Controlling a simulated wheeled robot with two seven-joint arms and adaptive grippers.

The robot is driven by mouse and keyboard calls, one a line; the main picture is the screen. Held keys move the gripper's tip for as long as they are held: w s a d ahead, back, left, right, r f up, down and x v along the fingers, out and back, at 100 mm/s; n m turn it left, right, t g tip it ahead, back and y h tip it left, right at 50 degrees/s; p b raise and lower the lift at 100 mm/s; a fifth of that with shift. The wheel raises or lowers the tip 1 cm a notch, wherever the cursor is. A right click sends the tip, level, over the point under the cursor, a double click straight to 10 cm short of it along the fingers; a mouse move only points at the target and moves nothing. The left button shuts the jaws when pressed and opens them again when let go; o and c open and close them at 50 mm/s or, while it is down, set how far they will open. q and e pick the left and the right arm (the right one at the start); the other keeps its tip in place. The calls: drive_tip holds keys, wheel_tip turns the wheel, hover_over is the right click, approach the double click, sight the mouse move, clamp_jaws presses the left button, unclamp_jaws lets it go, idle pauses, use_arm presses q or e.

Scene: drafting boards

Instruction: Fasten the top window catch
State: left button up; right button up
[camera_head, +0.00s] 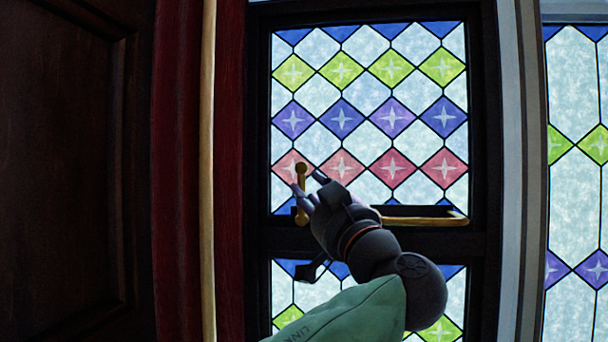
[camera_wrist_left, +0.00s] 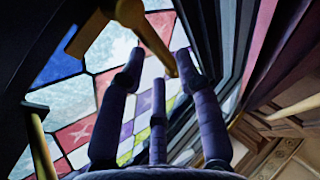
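The gripper hides part of the catch's lower half. My right gripper is in neither view.
A horizontal brass bar (camera_head: 425,220) runs along the window's bottom rail, just right of my wrist. A lower stained-glass pane (camera_head: 300,292) is partly behind my arm. A dark wooden panel (camera_head: 70,170) fills the left, and another stained-glass window (camera_head: 575,180) is at right.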

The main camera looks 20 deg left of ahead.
sight(305, 215)
use_arm(q)
drive_tip(key=p+x, duration=0.1)
drive_tip(key=x, duration=0.2)
drive_tip(key=shift+s+r, duration=0.1)
drive_tip(key=shift+r, duration=0.1)
drive_tip(key=shift+w+a, duration=0.25)
clamp_jaws()
drive_tip(key=shift+d, duration=0.1)
